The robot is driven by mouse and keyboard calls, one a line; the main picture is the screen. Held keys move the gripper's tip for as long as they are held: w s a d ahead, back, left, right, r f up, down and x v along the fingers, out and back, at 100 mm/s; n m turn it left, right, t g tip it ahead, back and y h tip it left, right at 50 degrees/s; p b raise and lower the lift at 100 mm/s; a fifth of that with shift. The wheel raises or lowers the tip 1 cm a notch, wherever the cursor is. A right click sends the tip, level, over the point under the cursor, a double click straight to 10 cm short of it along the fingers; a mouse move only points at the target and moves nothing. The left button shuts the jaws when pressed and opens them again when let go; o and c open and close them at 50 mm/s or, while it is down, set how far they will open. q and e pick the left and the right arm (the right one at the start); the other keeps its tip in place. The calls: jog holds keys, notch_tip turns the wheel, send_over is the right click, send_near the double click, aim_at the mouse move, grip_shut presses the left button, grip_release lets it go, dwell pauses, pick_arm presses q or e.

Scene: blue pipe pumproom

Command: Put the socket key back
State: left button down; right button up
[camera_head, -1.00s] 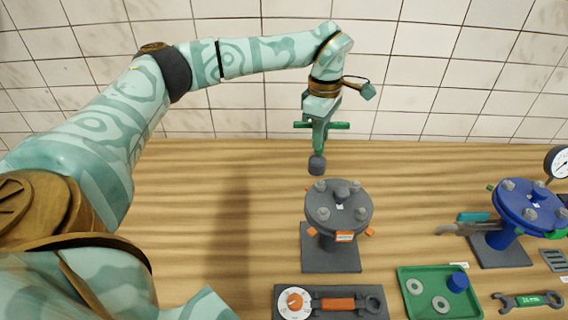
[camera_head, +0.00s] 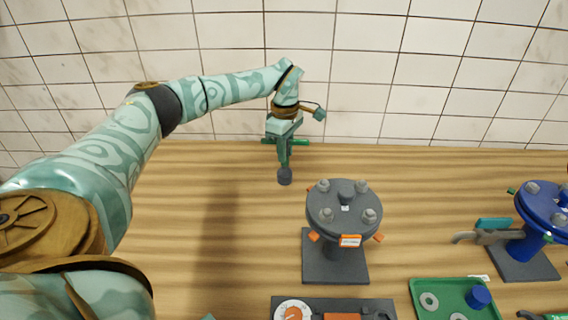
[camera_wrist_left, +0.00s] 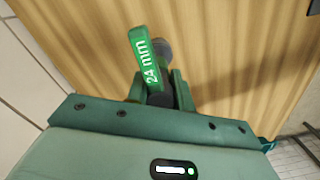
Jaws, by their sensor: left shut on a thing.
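My left gripper (camera_head: 285,148) is shut on the socket key, above the back part of the wooden table. The socket key has a green cross handle marked 24 mm in the left wrist view (camera_wrist_left: 146,58). Its dark grey socket end (camera_head: 285,176) points down, upright or nearly so, left of the grey flange stand. Whether the socket touches the table is hard to tell. In the left wrist view the two green fingers close around the key's dark shaft (camera_wrist_left: 160,98). My right gripper is out of view.
A grey flange stand (camera_head: 343,207) with several bolts stands right of the key. A blue flange stand (camera_head: 545,207) is at the far right. A green tray (camera_head: 425,287) and a dark holder (camera_head: 340,304) lie in front. The table's left side is clear.

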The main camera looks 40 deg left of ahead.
pick_arm(q)
jog(key=shift+a+f, duration=0.15)
jog(key=shift+f, duration=0.1)
jog(key=f, duration=0.1)
jog(key=f+b, duration=0.1)
jog(key=f, duration=0.2)
jog(key=shift+w+a, duration=0.1)
jog(key=shift+a, duration=0.25)
jog(key=shift+r, duration=0.2)
jog(key=shift+f, duration=0.1)
jog(key=c, duration=1.2)
grip_release()
notch_tip(320, 180, up, 12)
jog(key=p, duration=0.3)
jog(key=shift+a, duration=0.15)
